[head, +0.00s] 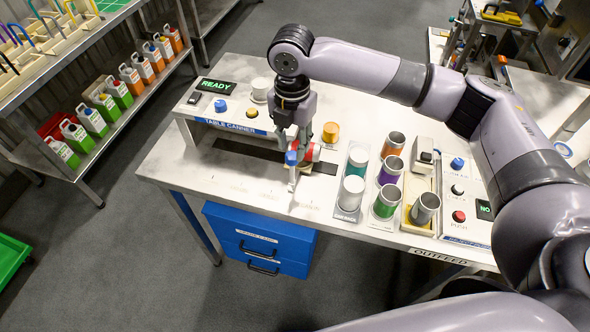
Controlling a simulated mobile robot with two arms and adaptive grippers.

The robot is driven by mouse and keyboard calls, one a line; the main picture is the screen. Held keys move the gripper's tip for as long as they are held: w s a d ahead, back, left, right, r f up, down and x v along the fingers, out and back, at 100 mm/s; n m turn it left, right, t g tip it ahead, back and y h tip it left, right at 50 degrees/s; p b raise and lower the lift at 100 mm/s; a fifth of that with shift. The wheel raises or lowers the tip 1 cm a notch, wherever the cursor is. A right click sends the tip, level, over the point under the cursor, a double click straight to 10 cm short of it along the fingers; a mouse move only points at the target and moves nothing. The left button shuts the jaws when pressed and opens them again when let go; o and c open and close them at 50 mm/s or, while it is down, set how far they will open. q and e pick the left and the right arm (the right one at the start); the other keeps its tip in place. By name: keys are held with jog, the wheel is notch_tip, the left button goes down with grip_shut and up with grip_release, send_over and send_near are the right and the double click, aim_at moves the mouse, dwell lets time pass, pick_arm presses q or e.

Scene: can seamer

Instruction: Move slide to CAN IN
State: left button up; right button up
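The table canner (238,128) stands on the white table, with its label along the front and a lit READY display (216,85) on top. My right gripper (298,158) reaches down at the canner's right front. A small red, white and blue part (292,157) shows between and beside its fingers; I cannot tell whether this is the slide's handle or whether the fingers close on it. A dark slot (248,151) runs along the canner's front. The slide itself is mostly hidden by the gripper. I see no CAN IN marking clearly. My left gripper is not in view.
Right of the gripper stand a tray with white cans (350,193) and several coloured cans (388,202). A bare metal can (425,208) and a control panel (459,197) are farther right. An orange knob (330,132) is close by. The table's front left is clear.

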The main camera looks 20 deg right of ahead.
aim_at(295, 164)
jog(key=f, duration=0.5)
jog(key=f+p, duration=0.1)
jog(key=f, duration=0.2)
jog(key=shift+s+d, duration=0.15)
jog(key=shift+d, duration=0.15)
jog(key=f, duration=0.3)
jog(key=shift+w+f+p, duration=0.2)
jog(key=shift+f+p, duration=0.1)
jog(key=shift+p, duration=0.05)
jog(key=shift+s+f, duration=0.1)
jog(key=shift+f, duration=0.25)
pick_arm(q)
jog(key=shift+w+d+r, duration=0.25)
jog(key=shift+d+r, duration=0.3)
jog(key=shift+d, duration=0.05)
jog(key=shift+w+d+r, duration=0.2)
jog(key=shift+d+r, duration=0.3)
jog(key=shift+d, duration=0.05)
pick_arm(e)
jog(key=shift+o, duration=0.5)
jog(key=shift+w, duration=0.2)
jog(key=shift+w+r, duration=0.1)
jog(key=shift+r, duration=0.05)
jog(key=c, duration=0.8)
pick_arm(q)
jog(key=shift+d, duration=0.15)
pick_arm(e)
grip_shut()
